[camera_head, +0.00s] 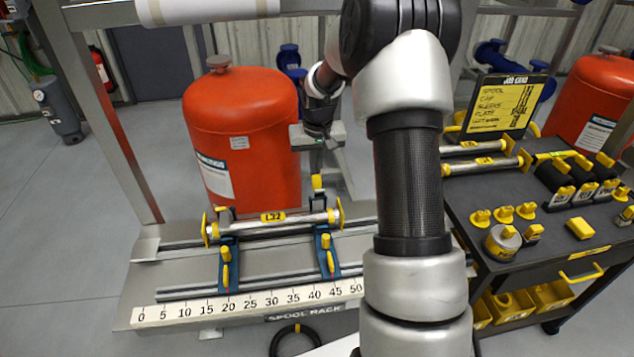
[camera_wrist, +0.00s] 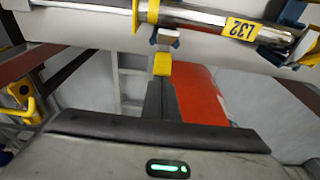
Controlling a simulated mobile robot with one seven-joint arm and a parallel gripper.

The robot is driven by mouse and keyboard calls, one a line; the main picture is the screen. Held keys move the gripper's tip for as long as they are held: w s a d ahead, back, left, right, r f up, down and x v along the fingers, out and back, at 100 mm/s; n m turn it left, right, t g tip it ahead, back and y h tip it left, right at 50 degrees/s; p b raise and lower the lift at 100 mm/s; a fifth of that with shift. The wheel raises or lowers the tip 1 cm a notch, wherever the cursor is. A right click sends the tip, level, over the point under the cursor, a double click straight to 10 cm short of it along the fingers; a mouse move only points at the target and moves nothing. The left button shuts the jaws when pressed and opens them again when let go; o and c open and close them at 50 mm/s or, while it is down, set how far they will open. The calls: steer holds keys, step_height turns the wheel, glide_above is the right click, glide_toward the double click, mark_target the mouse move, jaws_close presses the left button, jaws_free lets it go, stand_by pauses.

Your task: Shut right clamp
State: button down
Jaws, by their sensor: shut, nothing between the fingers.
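A silver spool labelled L32 (camera_head: 272,217) with yellow end flanges lies across two blue clamps on the rack; it also shows in the wrist view (camera_wrist: 205,22). The right clamp (camera_head: 328,262) has a yellow-tipped part in front of the spool. A yellow block (camera_head: 318,182) stands above a dark bracket behind the spool's right part, and I take it for the clamp's lever end. My gripper (camera_head: 318,168) is shut and points down at this block. In the wrist view the yellow block (camera_wrist: 163,64) is just past the fingertips; contact is unclear. The left clamp (camera_head: 226,265) stands apart.
A red tank (camera_head: 245,140) stands close behind the rack (camera_head: 190,275). A steel post (camera_head: 105,120) rises at left. A dark cart (camera_head: 480,215) with spools and yellow parts stands at right. My arm hides the rack's right end.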

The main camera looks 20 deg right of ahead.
steer(key=shift+s+a, duration=0.2)
steer(key=shift+s, duration=0.85)
steer(key=shift+w+d+r+p, duration=0.1)
steer(key=shift+w+r+p, duration=0.15)
steer(key=shift+r+p, duration=1.2)
steer(key=shift+w+r+p, duration=0.2)
steer(key=shift+r+p, duration=0.55)
steer(key=shift+r, duration=1.35)
